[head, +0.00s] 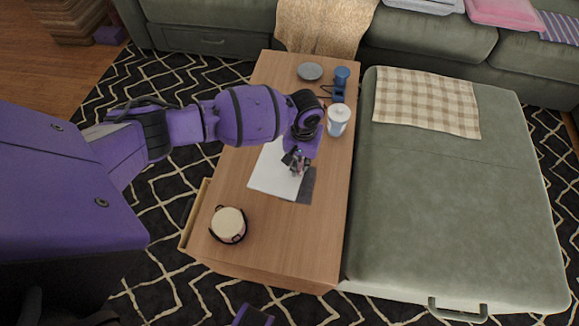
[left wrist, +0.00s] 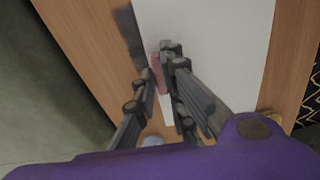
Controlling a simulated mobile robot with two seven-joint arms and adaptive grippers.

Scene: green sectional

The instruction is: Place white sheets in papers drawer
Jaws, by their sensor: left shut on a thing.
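White sheets (head: 270,170) lie flat on the wooden coffee table (head: 265,245); they also show in the left wrist view (left wrist: 225,45). A dark grey flat strip (head: 307,187) lies along their right edge; I cannot tell whether it is an item or a shadow. My left gripper (head: 297,164) is over the sheets' right part. In the left wrist view its fingers (left wrist: 160,85) are shut on a small reddish thing (left wrist: 162,75), apparently just above the sheets. A light wooden edge (head: 193,217) juts from the table's left side, like a drawer partly out; its inside is hidden. My right gripper is out of view.
A round cream pot with dark handles (head: 228,225) stands at the table's near end. A white lidded cup (head: 338,119), a blue item (head: 341,80) and a grey dish (head: 310,71) are toward the far end. A green sofa section (head: 450,200) borders the right side.

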